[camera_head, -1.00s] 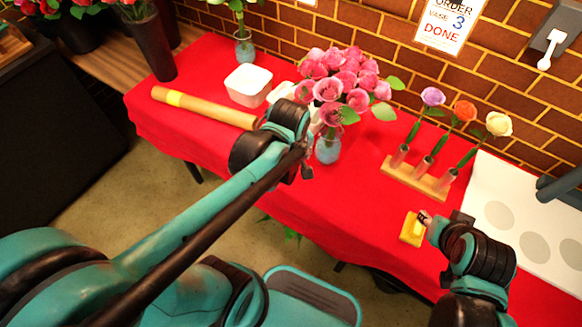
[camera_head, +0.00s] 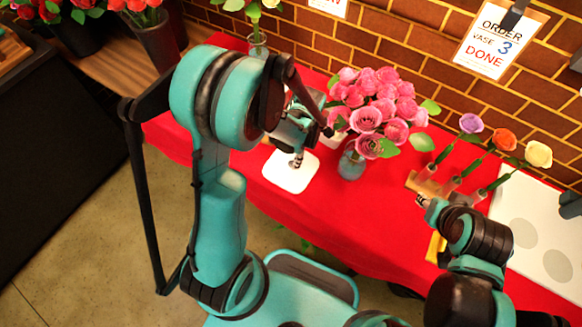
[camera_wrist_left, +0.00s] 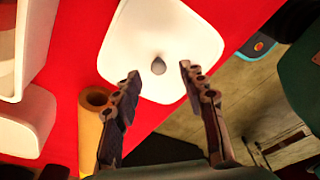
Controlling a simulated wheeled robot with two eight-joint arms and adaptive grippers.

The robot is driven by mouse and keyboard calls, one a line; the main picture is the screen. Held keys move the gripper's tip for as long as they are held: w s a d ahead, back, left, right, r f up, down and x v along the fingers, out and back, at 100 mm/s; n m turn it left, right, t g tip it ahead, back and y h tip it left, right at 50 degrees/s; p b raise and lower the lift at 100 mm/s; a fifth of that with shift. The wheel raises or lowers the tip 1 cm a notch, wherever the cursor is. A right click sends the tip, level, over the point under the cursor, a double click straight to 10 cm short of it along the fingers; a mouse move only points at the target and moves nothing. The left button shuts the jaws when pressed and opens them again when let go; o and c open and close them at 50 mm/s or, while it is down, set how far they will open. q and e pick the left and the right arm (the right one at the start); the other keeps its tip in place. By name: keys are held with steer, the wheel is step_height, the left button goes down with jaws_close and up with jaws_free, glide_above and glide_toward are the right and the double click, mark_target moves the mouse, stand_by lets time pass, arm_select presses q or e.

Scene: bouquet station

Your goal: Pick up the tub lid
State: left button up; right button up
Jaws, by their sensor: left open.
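The tub lid (camera_head: 289,174) is a white rounded square lying on the red table near its front edge. In the left wrist view the lid (camera_wrist_left: 150,25) shows a small grey knob (camera_wrist_left: 158,65) at its middle. My left gripper (camera_head: 297,161) is over the lid in the head view. In the wrist view its two fingers (camera_wrist_left: 158,78) are open, one to each side of the knob, with nothing between them. Whether they touch the lid cannot be told. My right gripper (camera_head: 422,202) is at the right, near the flower rack; its jaws are too small to read.
A glass vase of pink roses (camera_head: 352,163) stands close right of the lid. A white tub (camera_wrist_left: 35,35) and the end of a tan roll (camera_wrist_left: 95,97) are beside the lid. A rack with three flowers (camera_head: 425,185) and a white board (camera_head: 510,225) are farther right.

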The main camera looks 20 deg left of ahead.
mark_target(291, 163)
arm_select(q)
steer(key=f, duration=0.1)
steer(key=f+b, duration=0.1)
steer(key=f, duration=0.1)
steer(key=shift+s+a+f, duration=0.1)
steer(key=shift+a+f, duration=0.1)
steer(key=shift+a, duration=0.15)
steer(key=shift+r, duration=0.1)
jaws_close()
